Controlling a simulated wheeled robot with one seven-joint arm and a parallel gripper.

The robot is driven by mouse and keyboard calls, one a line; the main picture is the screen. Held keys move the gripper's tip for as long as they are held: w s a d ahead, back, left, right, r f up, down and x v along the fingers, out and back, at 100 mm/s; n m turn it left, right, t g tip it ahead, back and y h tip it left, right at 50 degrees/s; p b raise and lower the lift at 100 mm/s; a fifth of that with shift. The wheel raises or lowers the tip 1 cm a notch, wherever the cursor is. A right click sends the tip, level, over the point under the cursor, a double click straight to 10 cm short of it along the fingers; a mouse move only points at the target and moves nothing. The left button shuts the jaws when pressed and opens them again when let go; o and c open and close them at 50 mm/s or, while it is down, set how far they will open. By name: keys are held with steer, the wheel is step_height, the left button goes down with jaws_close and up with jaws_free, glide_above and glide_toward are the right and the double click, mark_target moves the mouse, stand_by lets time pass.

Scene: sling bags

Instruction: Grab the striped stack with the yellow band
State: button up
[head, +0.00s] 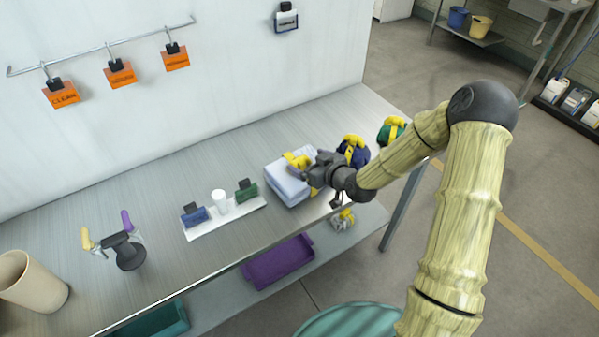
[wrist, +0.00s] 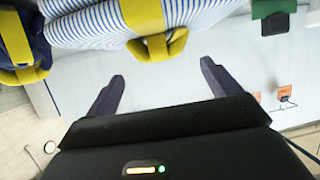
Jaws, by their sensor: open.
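The striped stack (head: 286,181) is a folded white and blue striped bundle on the metal table, near its right part. It also shows at the top of the wrist view (wrist: 90,22), with a yellow band (wrist: 143,15) around it and a yellow loop (wrist: 158,46) sticking out from the band. My gripper (head: 311,172) is at the right side of the stack in the head view and hides part of it. In the wrist view my two dark fingers (wrist: 160,85) are spread apart with nothing between them, and the yellow loop lies just beyond the gap.
A navy bundle with a yellow band (head: 353,151) and a green one (head: 391,130) lie right of the stack. A white tray (head: 240,213) with a white cup (head: 220,201) and blue and green items stands left. A purple bin (head: 278,262) is on the lower shelf.

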mark_target(300, 159)
steer(key=shift+f+p+x, duration=0.1)
steer(key=shift+p+x, duration=0.45)
steer(key=shift+x, duration=0.75)
steer(key=shift+f+p+x, duration=0.15)
steer(key=shift+p+x, duration=0.35)
steer(key=shift+x, duration=0.75)
steer(key=shift+s, duration=0.1)
steer(key=shift+c, duration=0.4)
steer(key=c, duration=1.6)
steer(key=shift+r, duration=0.1)
step_height(300, 159, up, 10)
steer(key=shift+f+b, duration=0.1)
steer(key=shift+b, duration=0.85)
